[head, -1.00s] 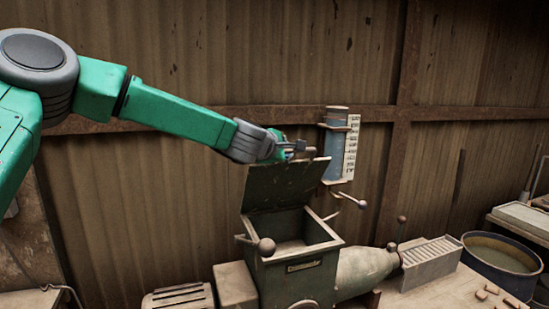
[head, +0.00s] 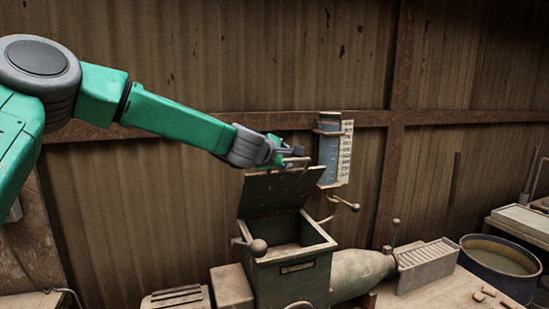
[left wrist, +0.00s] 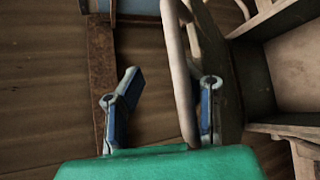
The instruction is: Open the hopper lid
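The green hopper (head: 289,283) stands on the bench with its top open, showing its inside. Its dark lid (head: 272,195) is raised, standing steeply up from the back rim. My left gripper (head: 287,157) is at the lid's top edge, beside the handle. In the left wrist view, the two fingers of this gripper (left wrist: 163,108) are apart. The pale bar handle (left wrist: 179,75) passes between them, closer to the right finger; I cannot tell whether they touch. The lid (left wrist: 226,75) shows to the right of the handle. My right gripper is not in view.
A blue cylinder with a scale (head: 330,150) hangs on the wall just right of the lid. A ball-ended lever (head: 257,248) sticks out at the hopper's left. A slatted rack (head: 427,265) and a water drum (head: 500,267) stand to the right. The corrugated wall is close behind.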

